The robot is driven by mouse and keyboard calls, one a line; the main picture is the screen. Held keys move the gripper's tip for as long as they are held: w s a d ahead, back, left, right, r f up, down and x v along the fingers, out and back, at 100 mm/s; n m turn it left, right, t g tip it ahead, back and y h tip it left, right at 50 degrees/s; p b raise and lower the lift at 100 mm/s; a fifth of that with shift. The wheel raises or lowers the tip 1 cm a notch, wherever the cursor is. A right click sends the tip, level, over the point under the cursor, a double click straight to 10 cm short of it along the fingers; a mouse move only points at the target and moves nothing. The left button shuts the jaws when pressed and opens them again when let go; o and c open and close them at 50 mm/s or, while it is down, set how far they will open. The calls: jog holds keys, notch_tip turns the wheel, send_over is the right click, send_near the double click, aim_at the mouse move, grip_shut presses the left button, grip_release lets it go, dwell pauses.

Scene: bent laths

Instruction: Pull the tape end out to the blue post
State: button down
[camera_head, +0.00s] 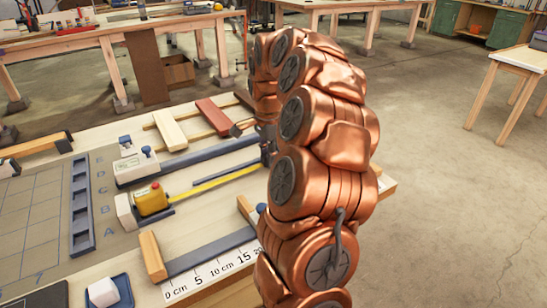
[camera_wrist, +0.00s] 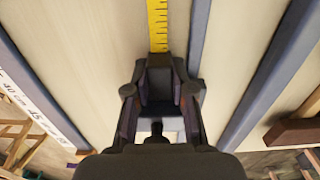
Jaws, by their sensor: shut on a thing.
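The yellow tape measure case (camera_head: 152,200), with a red button, sits at the left of the bench top against a white block. Its yellow tape (camera_head: 215,181) is drawn out to the right, towards my gripper (camera_head: 267,150), which is partly hidden behind my copper arm. In the wrist view the tape (camera_wrist: 157,25) runs down from the top edge into my gripper (camera_wrist: 160,95). The fingers are shut on the tape end, which they hide. A small blue knob-like thing (camera_head: 262,208) shows beside my arm; I cannot tell if it is the blue post.
Grey-blue strips (camera_head: 212,250) lie on both sides of the tape. A white centimetre scale (camera_head: 210,272) runs along the near edge. Wooden and red blocks (camera_head: 213,117) lie at the back. A gridded mat (camera_head: 35,225) is at the left.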

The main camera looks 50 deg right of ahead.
jog(key=shift+d, duration=0.15)
jog(key=c, duration=1)
grip_release()
jog(key=shift+o, duration=0.2)
notch_tip(320, 180, up, 12)
dwell(0.5)
